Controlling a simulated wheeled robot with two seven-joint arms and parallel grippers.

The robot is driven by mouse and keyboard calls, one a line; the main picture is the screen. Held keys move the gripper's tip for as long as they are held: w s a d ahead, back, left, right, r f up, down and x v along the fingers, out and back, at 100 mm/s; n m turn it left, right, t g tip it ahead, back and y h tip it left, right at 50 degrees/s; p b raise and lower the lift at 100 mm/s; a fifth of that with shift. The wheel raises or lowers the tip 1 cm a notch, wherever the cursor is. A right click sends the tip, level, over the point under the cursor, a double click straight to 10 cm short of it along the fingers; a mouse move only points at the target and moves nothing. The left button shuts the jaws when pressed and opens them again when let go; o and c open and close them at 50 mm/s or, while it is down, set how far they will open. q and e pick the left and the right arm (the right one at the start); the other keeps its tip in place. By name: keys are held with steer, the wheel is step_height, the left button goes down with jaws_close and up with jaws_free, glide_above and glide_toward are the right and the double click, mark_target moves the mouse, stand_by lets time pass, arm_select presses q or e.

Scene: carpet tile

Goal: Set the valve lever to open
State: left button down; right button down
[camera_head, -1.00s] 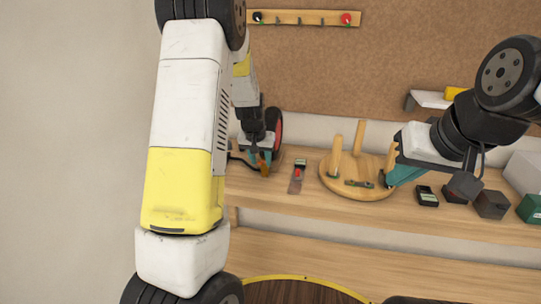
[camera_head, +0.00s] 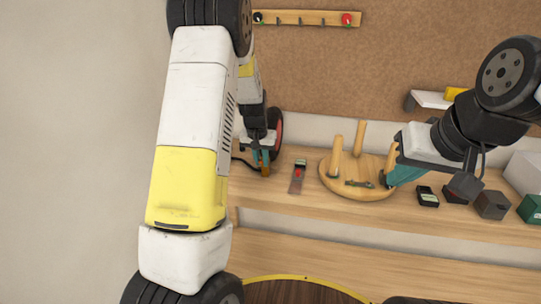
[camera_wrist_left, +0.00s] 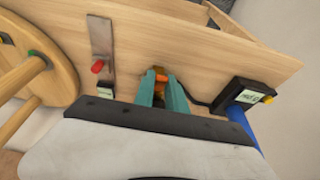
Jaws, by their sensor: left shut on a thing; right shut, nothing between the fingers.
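My left gripper (camera_head: 264,158) points down at the left end of the wooden bench and is shut on a small orange piece. This orange piece (camera_head: 265,171) looks like the valve lever; the fingers hide most of it. In the left wrist view the orange lever (camera_wrist_left: 159,76) shows between the teal fingertips of my left gripper (camera_wrist_left: 162,88). The valve body cannot be made out. My right gripper (camera_head: 389,182) is shut and empty, at the right edge of a round wooden board.
The round board (camera_head: 350,189) carries upright wooden pegs. A grey plate with a red knob (camera_head: 298,174) lies between it and my left gripper. Small dark boxes (camera_head: 491,205) stand at the right. In the left wrist view a black device (camera_wrist_left: 238,97) with a cable is close by.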

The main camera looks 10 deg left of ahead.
arm_select(q)
steer(key=shift+w+r+g, duration=0.35)
steer(key=shift+w+g, duration=0.05)
steer(key=shift+g, duration=0.65)
steer(key=shift+w+r+g, duration=0.3)
steer(key=shift+w+g, duration=0.1)
steer(key=shift+g, duration=0.65)
steer(key=c, duration=1.4)
jaws_free()
steer(key=shift+o, duration=0.2)
steer(key=r, duration=0.6)
steer(key=shift+w+r, duration=0.2)
steer(key=shift+r, duration=0.7)
